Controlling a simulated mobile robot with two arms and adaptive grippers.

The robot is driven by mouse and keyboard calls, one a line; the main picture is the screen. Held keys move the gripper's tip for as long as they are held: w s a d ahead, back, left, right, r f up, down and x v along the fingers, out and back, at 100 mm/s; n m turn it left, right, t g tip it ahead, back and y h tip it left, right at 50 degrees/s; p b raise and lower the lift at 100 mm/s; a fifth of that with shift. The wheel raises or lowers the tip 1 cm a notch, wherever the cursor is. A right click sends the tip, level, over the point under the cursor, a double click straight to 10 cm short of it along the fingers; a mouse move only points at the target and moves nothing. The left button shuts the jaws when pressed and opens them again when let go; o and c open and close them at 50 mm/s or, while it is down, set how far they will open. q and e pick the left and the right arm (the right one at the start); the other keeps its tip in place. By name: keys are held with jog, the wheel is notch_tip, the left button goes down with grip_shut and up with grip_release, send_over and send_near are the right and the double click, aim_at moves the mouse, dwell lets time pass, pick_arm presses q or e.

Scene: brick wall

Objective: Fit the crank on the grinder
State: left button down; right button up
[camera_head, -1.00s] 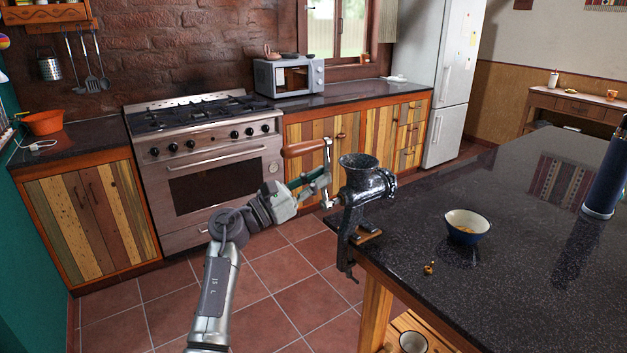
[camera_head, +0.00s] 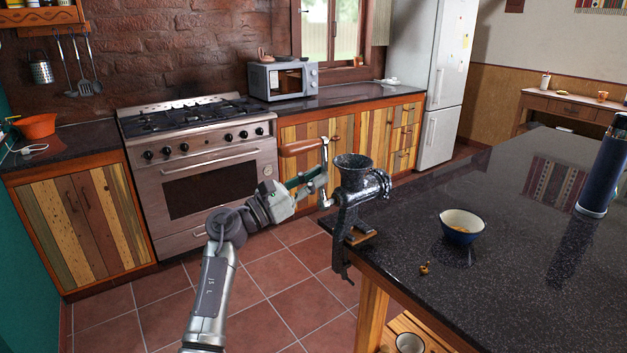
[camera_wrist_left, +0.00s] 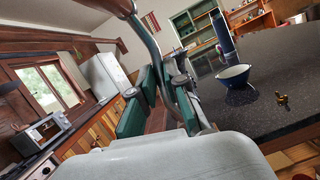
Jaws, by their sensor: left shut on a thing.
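The grinder (camera_head: 352,190) is a dark speckled metal mincer with a round hopper, clamped upright on the near left corner of the dark island top. My left gripper (camera_head: 318,180) is shut on the crank (camera_head: 325,165), a metal arm with a brown wooden handle pointing left at its upper end. The crank stands roughly upright just left of the grinder; I cannot tell whether its lower end touches the grinder. In the left wrist view the crank (camera_wrist_left: 150,50) runs up between the green-padded fingers (camera_wrist_left: 160,105), and the grinder is not clearly visible. My right gripper is not in view.
A small brass-coloured piece (camera_head: 424,268), perhaps a wing screw, lies on the island top (camera_head: 520,240). A blue-and-white bowl (camera_head: 462,227) and a dark blue bottle (camera_head: 603,165) stand farther right. The stove (camera_head: 205,170) is behind my arm.

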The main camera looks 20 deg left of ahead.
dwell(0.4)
pick_arm(q)
jog(key=shift+b, duration=0.3)
jog(key=shift+w+d+r+b, duration=0.1)
jog(key=shift+w+d+b, duration=0.2)
jog(key=shift+w, duration=0.05)
jog(key=shift+b, duration=0.3)
dwell(0.5)
jog(key=shift+w+d, duration=0.2)
jog(key=shift+w, duration=0.05)
dwell(0.6)
jog(key=shift+b, duration=0.5)
jog(key=shift+w+d+b, duration=0.15)
jog(key=shift+w+b, duration=0.1)
jog(key=shift+b, duration=0.05)
dwell(0.3)
jog(key=shift+b, duration=0.55)
dwell(1.2)
dwell(0.5)
